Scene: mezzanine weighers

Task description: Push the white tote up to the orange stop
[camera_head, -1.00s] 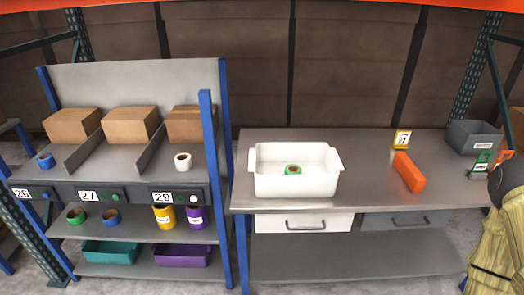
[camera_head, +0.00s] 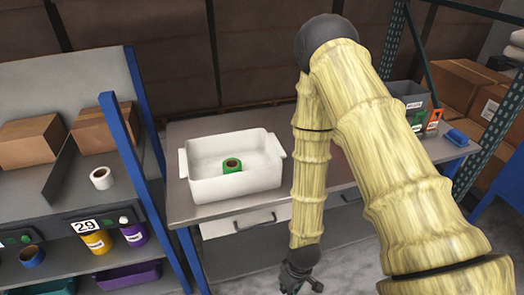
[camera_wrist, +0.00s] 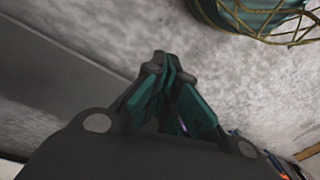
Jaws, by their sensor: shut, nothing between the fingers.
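The white tote (camera_head: 235,187) stands upright on the left part of the grey bench (camera_head: 183,212) in the head view. A roll with a green outside (camera_head: 232,166) lies inside it.
A shelf unit with blue posts (camera_head: 133,150) stands to the left, holding cardboard boxes (camera_head: 92,131), rolls and cans. A grey bin (camera_head: 408,98) is at the bench's right end, with a blue tray (camera_head: 456,137) nearby. A drawer (camera_head: 240,222) is under the bench.

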